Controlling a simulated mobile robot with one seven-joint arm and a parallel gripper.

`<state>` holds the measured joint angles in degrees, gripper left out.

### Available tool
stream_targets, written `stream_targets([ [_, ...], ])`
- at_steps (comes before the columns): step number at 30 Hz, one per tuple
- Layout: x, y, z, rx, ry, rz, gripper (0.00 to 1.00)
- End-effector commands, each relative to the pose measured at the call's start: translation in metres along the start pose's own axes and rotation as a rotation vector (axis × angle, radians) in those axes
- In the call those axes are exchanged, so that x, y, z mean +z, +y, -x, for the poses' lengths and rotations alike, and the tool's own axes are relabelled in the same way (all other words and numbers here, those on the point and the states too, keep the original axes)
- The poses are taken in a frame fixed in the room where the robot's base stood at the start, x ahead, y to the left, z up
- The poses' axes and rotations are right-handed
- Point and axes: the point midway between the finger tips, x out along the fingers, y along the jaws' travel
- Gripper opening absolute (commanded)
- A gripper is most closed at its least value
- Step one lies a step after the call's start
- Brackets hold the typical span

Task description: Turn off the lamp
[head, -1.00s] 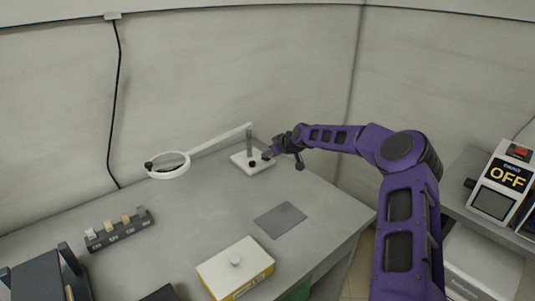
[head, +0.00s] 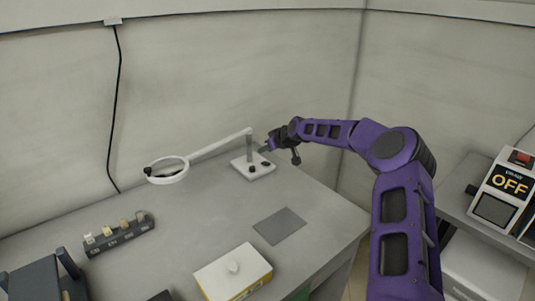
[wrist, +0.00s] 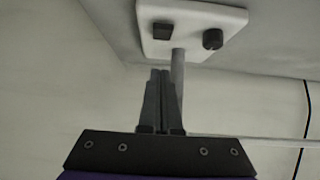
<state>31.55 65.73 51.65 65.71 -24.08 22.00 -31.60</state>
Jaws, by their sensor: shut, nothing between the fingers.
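The lamp has a white ring head (head: 167,171) on a long white arm (head: 220,144). A grey post joins the arm to a white base (head: 256,173) near the back of the table. Two dark controls sit on the base. In the wrist view, the base (wrist: 190,12) carries a square black button (wrist: 163,31) and a round black knob (wrist: 212,39). My gripper (head: 264,149) is shut and empty beside the post, above the base's right side. In the wrist view, its closed fingers (wrist: 161,75) appear just below the button, apart from it. I cannot tell if the ring glows.
A block with several small pieces (head: 120,237) stands at left. A white and yellow box (head: 233,273) and a flat grey plate (head: 279,226) lie nearer the front. A device reading OFF (head: 508,187) stands at right. The table's middle is largely clear.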

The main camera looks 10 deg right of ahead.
Motion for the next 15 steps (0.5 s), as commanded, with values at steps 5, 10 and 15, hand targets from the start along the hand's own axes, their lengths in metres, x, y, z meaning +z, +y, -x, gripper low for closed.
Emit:
stream_targets([
  [5,-0.020,-0.004,0.035,0.005,0.000,0.003,0.00],
  [10,-0.029,-0.004,0.071,0.004,0.000,0.001,0.00],
  [15,-0.035,-0.005,0.094,0.002,0.000,0.001,0.00],
])
